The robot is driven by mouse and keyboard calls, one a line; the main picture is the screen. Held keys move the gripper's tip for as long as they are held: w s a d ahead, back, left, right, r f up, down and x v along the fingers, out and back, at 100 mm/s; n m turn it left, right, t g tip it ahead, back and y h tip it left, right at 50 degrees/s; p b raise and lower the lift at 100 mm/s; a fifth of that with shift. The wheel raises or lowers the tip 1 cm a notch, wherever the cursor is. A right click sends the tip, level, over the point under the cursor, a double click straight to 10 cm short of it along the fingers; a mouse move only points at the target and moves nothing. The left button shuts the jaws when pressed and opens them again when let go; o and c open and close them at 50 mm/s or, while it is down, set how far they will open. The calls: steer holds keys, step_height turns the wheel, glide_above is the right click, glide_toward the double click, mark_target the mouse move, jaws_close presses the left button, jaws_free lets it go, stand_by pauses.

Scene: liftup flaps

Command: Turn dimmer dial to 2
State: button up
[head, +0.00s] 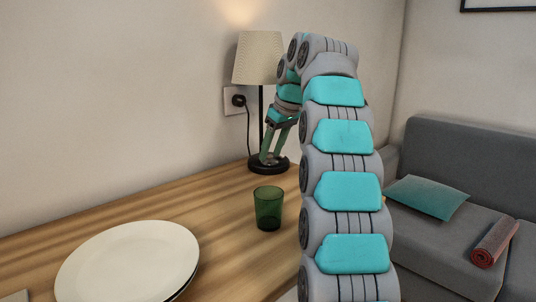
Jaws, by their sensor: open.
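A table lamp with a cream shade (257,58) stands at the back of the wooden table, and its round black base (257,168) rests on the tabletop. My gripper (271,158) points down at the lamp base, with its two green fingers spread apart. The fingertips are at or just above the base; I cannot tell whether they touch it. No dial or number marks can be made out; a dial on the base would be hidden by the fingers or too small to see.
A green glass (268,208) stands in front of the lamp. White plates (130,262) lie front left on the table (215,212). A grey sofa (450,150) stands at right.

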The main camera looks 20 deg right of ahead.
jaws_close()
stand_by(0.4)
